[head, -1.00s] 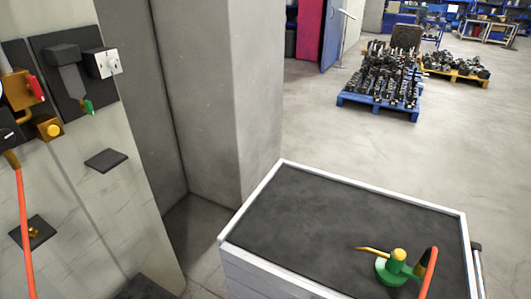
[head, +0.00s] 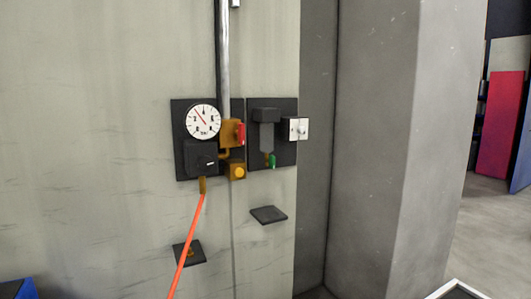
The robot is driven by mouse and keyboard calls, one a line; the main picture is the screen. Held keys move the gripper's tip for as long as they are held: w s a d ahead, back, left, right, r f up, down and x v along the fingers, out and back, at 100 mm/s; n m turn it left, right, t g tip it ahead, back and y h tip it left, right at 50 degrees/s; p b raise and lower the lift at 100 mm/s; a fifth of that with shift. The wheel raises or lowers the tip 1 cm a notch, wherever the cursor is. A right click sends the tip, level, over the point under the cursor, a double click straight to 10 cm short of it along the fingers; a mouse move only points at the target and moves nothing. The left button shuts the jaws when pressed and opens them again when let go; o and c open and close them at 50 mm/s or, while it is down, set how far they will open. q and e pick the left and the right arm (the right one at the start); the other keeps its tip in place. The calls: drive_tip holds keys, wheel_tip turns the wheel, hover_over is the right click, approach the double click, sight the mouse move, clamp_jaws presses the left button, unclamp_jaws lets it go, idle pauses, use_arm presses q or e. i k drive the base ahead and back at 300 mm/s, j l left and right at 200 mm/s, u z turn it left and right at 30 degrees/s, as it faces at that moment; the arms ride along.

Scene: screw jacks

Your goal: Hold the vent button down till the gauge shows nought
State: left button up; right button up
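A round white gauge (head: 203,121) is mounted on a dark panel on the wall. Its red needle points to the upper left; the numerals are too small to read. Below and right of it is a brass block with a round yellow-orange button (head: 238,172), probably the vent button; nothing touches it. A brass valve body with a red lever (head: 240,133) sits above the button. A black unit (head: 202,157) is under the gauge, with an orange hose (head: 187,245) hanging from it. Neither of my grippers is in view.
Right of the gauge are a dark filter unit with a green tap (head: 271,160) and a white switch box (head: 298,129). Small dark plates (head: 268,214) jut from the wall below. A grey pillar (head: 375,150) stands to the right. A white-edged cart corner (head: 455,290) shows at bottom right.

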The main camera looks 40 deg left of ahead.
sight(239, 171)
drive_tip(key=u, duration=1.55)
